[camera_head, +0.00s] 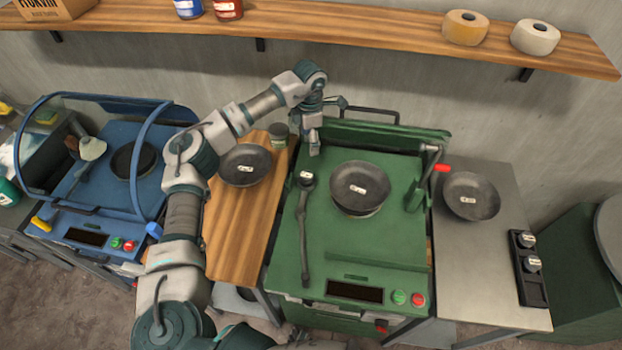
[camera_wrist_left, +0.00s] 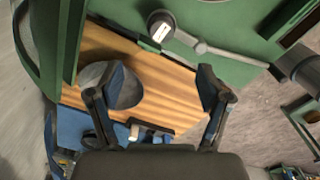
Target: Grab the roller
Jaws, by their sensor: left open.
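The roller (camera_head: 304,222) lies on the left side of the green machine, its round dark head with a white label toward the back and its long grey handle running to the front. In the left wrist view the roller (camera_wrist_left: 200,46) lies beyond the fingers, upper middle to right. My left gripper (camera_head: 327,125) is open and empty, raised near the back left of the green machine, behind the roller's head. In the left wrist view its two fingers (camera_wrist_left: 161,78) are spread wide, apart from the roller. My right gripper is not in view.
A dark bowl (camera_head: 360,188) sits on the green machine (camera_head: 390,262), beside the roller. Another bowl (camera_head: 245,165) is on the wooden board (camera_head: 228,230) and one (camera_head: 470,196) on the grey table (camera_head: 500,295). A blue machine (camera_head: 105,190) stands left; a shelf (camera_head: 360,30) runs behind.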

